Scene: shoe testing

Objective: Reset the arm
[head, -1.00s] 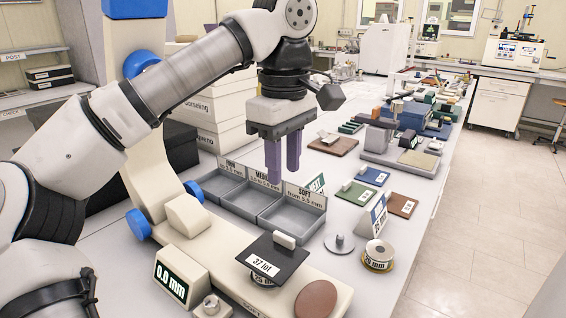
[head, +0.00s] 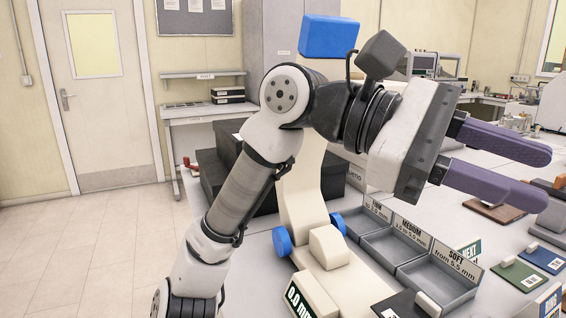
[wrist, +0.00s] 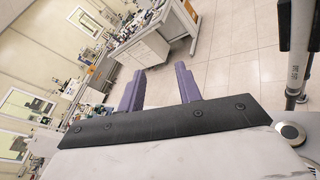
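My gripper (head: 500,168) is raised above the bench in the head view, with its two purple fingers pointing right. The fingers are spread apart with nothing between them. In the wrist view the two fingers (wrist: 158,88) also stand apart and empty, with the floor and a far bench beyond. My arm is folded upward, with its elbow at the upper middle of the head view.
Below are grey sorting bins (head: 438,282) labelled by softness, a cream tester (head: 300,190) with blue knobs, and a 0.0 mm display (head: 303,298). A dark plate (head: 408,306) lies at the front. Coloured sample pads (head: 541,258) lie at right. Open floor (head: 90,245) lies left.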

